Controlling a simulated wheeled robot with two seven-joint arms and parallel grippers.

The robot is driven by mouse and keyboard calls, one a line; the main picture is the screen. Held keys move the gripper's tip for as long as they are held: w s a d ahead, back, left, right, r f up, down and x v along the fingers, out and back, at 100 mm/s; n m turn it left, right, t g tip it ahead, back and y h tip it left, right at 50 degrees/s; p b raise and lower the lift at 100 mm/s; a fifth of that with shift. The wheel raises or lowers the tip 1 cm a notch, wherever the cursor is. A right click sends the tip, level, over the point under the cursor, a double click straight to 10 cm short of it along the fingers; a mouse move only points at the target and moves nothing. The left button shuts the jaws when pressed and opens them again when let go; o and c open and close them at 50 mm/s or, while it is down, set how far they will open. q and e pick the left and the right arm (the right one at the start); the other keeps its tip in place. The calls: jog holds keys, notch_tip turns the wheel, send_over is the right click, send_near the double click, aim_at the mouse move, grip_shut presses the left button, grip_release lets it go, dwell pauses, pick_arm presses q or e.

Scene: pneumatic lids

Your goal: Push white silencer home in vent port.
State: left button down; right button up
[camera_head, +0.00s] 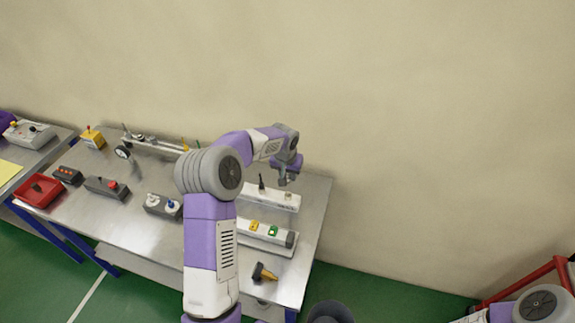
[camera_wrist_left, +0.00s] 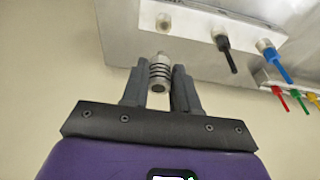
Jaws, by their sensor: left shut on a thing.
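My left gripper (camera_head: 286,181) is over the right end of the pale block (camera_head: 254,196) at the back right of the bench. In the left wrist view the gripper (camera_wrist_left: 159,84) is shut on a pale ringed cylinder (camera_wrist_left: 159,71), which looks like the silencer. Its far end meets the edge of the pale block (camera_wrist_left: 190,32), by a port. How deep it sits in the port I cannot tell. In the head view the silencer is hidden by the gripper. My right gripper is out of view.
In the head view a second pale block (camera_head: 262,235) with yellow and green parts lies nearer. A black-and-yellow part (camera_head: 264,272) lies at the front.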

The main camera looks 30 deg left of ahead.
pick_arm(q)
jog(key=shift+a, duration=0.1)
dwell(0.3)
jog(key=shift+f+b, duration=2.4)
jog(key=shift+f, duration=0.5)
jog(key=shift+f+b, duration=1.5)
jog(key=shift+f, duration=0.05)
jog(key=c, duration=0.8)
grip_release()
